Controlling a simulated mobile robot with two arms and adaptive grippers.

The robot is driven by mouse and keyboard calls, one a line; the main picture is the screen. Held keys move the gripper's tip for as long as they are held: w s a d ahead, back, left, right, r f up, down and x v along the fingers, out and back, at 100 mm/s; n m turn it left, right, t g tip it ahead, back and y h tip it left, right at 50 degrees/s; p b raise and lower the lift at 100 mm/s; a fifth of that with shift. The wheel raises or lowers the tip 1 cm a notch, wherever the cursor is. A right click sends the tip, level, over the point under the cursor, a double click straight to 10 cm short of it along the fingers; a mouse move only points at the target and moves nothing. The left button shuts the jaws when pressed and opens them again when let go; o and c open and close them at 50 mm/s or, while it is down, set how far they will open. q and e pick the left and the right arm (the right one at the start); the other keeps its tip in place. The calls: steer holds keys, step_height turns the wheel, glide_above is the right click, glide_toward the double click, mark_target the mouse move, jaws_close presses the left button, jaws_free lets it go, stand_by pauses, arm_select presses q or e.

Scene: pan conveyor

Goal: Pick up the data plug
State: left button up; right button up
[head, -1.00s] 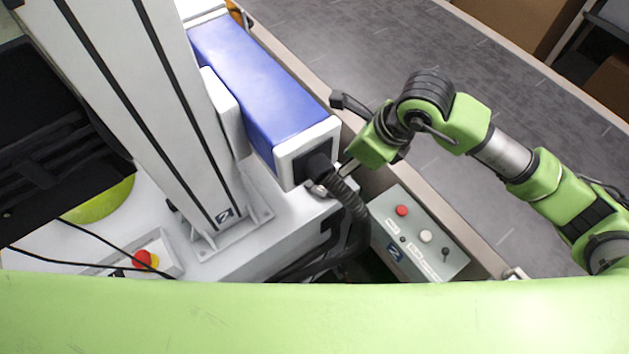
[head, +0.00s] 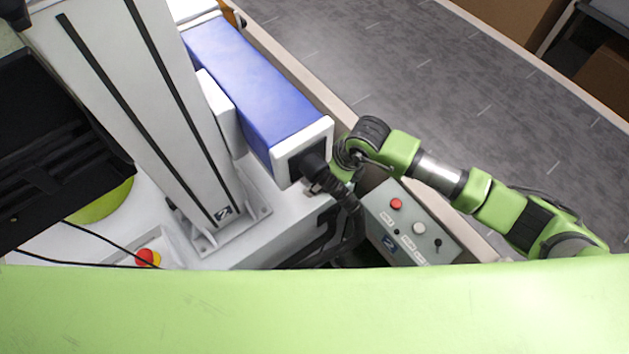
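A black plug (head: 314,164) sits in the white end face of the blue box (head: 255,88), with a ribbed black cable (head: 340,194) running down from it. I take this to be the data plug, though no label shows. My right arm comes in from the right, and its gripper (head: 338,182) is right beside the plug and cable. Its fingers are mostly hidden by the wrist and cable, so I cannot tell whether they touch the plug or are open or shut. My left gripper is not in view.
A grey control box (head: 408,228) with red, white and black controls lies just below the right wrist. A tall white column (head: 150,105) stands left of the blue box. A red stop button (head: 146,257) is at lower left.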

steer(key=shift+w+a+f, duration=0.1)
steer(key=shift+a+f, duration=0.1)
steer(key=shift+f, duration=0.35)
steer(key=c, duration=1.2)
steer(key=shift+r, duration=0.15)
